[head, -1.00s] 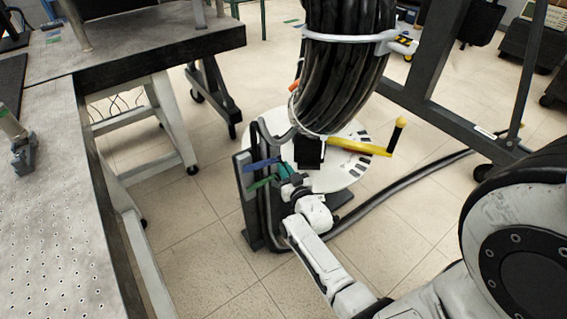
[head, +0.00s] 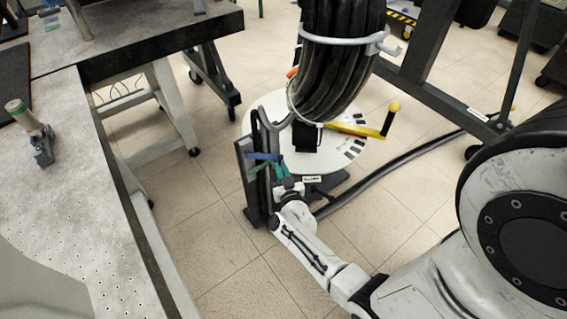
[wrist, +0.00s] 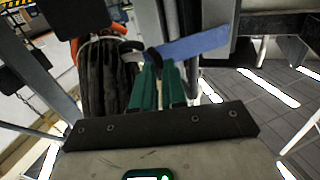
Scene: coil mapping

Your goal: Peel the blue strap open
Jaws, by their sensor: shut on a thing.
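The blue strap (head: 263,156) is a short flat band on the dark upright post (head: 250,185). In the wrist view the blue strap (wrist: 195,46) runs from the fingertips to the upper right. My gripper (head: 280,167) has green fingers and is at the right end of the strap. In the wrist view my gripper (wrist: 160,62) has its fingertips close together at the strap's left end, shut on it. The fingers hide the pinched end. I cannot tell how much of the strap is loose.
A thick black cable coil (head: 335,60) hangs above a white disk (head: 340,155) with a yellow crank (head: 355,130). A green strap (head: 258,169) is just below the blue one. A perforated table (head: 75,200) stands left.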

